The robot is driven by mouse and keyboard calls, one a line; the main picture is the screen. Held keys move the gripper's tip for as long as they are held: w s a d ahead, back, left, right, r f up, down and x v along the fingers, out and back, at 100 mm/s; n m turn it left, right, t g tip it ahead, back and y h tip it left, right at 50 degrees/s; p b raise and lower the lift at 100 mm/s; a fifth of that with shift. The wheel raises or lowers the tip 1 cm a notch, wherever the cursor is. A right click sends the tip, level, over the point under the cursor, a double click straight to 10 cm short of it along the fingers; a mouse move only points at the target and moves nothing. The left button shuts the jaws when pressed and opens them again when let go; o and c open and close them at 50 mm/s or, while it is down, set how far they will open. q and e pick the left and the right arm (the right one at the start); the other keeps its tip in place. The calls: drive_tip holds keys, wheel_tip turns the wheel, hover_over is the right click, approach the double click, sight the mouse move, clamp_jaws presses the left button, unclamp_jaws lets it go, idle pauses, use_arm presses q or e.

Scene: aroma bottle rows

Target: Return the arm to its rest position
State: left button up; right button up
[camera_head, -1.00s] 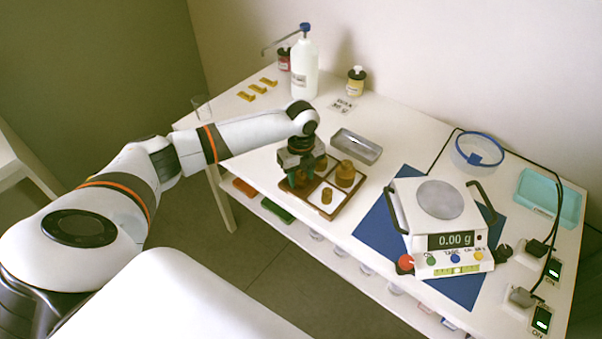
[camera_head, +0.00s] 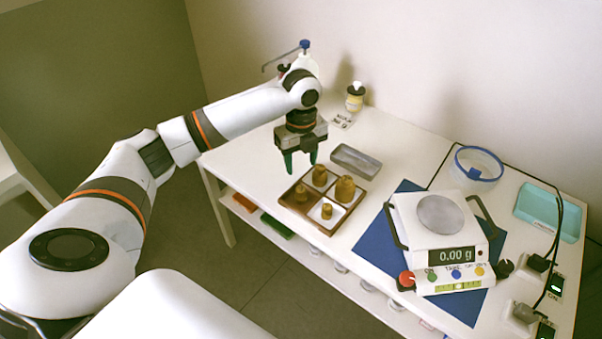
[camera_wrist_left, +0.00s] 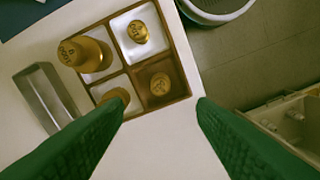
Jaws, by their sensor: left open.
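A brown wooden tray (camera_head: 303,217) with square compartments sits near the front edge of the white table. Amber bottles stand in it: a large one (camera_head: 345,188), one at the back (camera_head: 320,176), one at the left (camera_head: 301,193) and a small one at the front (camera_head: 327,211). My left gripper (camera_head: 300,163) is open and empty, pointing down, above and behind the tray's left side. In the left wrist view, one green finger partly covers one bottle (camera_wrist_left: 115,97); the other bottles show clear of the fingers. My right gripper is not in view.
A metal dish (camera_head: 356,161) lies behind the tray. A scale (camera_head: 440,214) reading 0.00 g stands on a blue mat (camera_head: 373,241) to the right. A wash bottle (camera_head: 305,62) stands partly hidden behind my arm, with a yellow-labelled bottle (camera_head: 355,98) to its right.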

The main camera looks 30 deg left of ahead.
use_arm(q)
drive_tip(key=shift+r, duration=0.6)
